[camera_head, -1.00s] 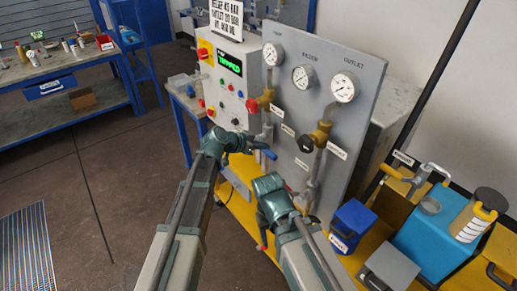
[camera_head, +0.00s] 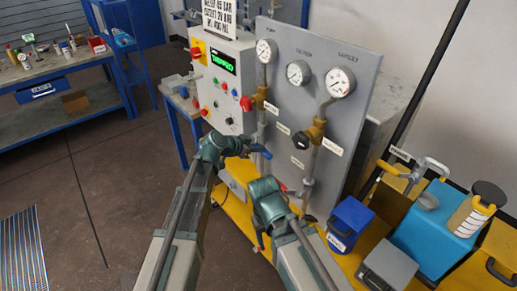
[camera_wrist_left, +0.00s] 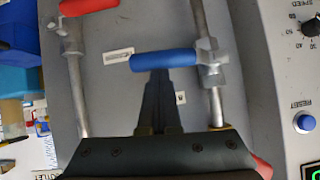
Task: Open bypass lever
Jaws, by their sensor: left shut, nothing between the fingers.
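A lever with a blue handle (camera_wrist_left: 165,60) sits on a grey pipe of the panel in the left wrist view, its handle lying roughly level. It also shows as a small blue handle in the head view (camera_head: 261,152). My left gripper (camera_wrist_left: 160,78) is shut and empty, its fingertips at the lower edge of the blue handle; I cannot tell whether they touch. It shows in the head view (camera_head: 246,146) beside the handle. A red-handled lever (camera_wrist_left: 88,7) is on the other pipe. The labels are too small to read. My right gripper's fingers cannot be made out.
The grey gauge panel (camera_head: 290,105) stands on a yellow base, next to a control box (camera_head: 222,88) with buttons. A blue box (camera_head: 351,218), a grey case (camera_head: 390,262) and a blue tank (camera_head: 430,230) crowd the right side. Open floor (camera_head: 120,190) lies to the left.

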